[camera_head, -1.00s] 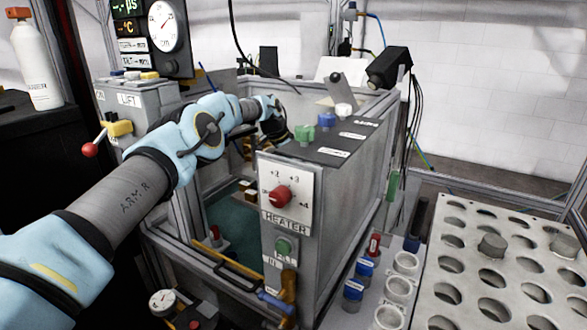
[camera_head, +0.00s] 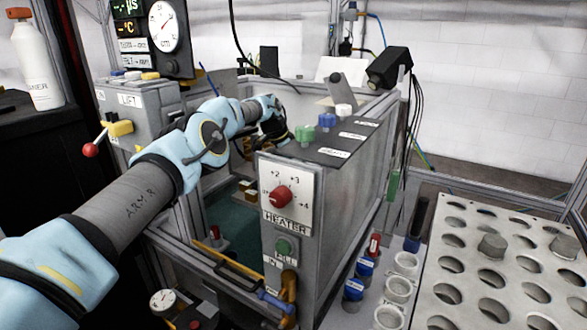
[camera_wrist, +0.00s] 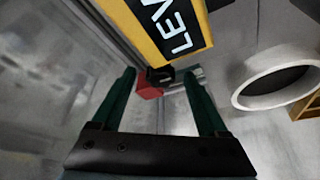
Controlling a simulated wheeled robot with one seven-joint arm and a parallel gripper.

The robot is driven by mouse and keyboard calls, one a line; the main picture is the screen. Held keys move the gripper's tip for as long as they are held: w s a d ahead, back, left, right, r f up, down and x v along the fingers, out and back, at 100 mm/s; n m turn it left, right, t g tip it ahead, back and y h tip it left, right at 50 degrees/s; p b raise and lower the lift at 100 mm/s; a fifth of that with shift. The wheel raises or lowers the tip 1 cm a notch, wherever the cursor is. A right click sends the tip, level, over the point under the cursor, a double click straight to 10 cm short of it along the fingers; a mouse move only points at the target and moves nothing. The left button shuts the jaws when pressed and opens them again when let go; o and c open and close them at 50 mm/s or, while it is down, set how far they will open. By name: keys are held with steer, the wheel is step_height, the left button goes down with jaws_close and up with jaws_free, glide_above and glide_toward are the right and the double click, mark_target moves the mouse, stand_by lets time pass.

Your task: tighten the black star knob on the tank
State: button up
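The tank (camera_head: 225,257) is a metal-framed box with a dark green floor in the middle of the head view. My arm reaches over its left wall, and my gripper ends inside, mostly hidden behind the heater box. In the wrist view my gripper (camera_wrist: 160,76) shows two dark green fingers spread apart with open space between them. A small black part (camera_wrist: 163,75) with a red block (camera_wrist: 149,91) beside it lies beyond the fingertips, partly under a yellow-edged label. I cannot tell whether this black part is the star knob. No clear star shape shows in either view.
The yellow-edged label (camera_wrist: 178,35) reads "LEV" and is close above the fingers. A white ring (camera_wrist: 279,86) is at the right. The heater box (camera_head: 330,190) with its red knob (camera_head: 280,197) stands right of my arm. A perforated rack (camera_head: 470,267) is at far right.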

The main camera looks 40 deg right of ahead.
steer(key=b+v, duration=0.2)
steer(key=v, duration=0.8)
steer(key=shift+r+b, duration=0.35)
steer(key=shift+r, duration=0.05)
steer(key=shift+a, duration=0.1)
steer(key=shift+s, duration=0.1)
